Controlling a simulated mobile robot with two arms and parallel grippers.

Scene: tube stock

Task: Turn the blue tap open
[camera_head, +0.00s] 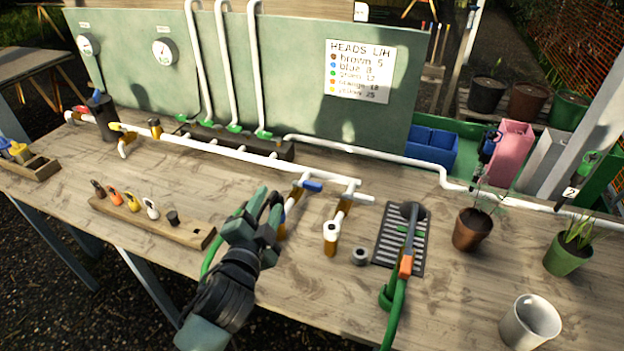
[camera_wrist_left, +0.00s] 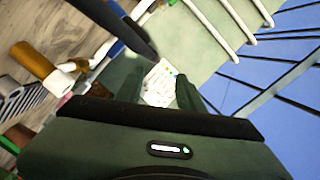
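The blue tap (camera_head: 312,186) has a short blue handle pointing right, across a white branch that comes off the long white pipe (camera_head: 230,153). My left gripper (camera_head: 268,202) is just left of the tap, over the table, with its fingers pointing up toward the pipe. Its two fingers stand apart, with nothing seen between them. In the left wrist view the gripper (camera_wrist_left: 158,88) shows the same gap. A dark blue bar (camera_wrist_left: 118,22) there is close to the left finger; I cannot tell whether they touch. My right gripper is not in view.
A wooden rack with coloured taps (camera_head: 150,222) lies left of my arm. A white-topped fitting (camera_head: 331,232), a slotted drain (camera_head: 391,240) and a green hose (camera_head: 398,305) are to the right.

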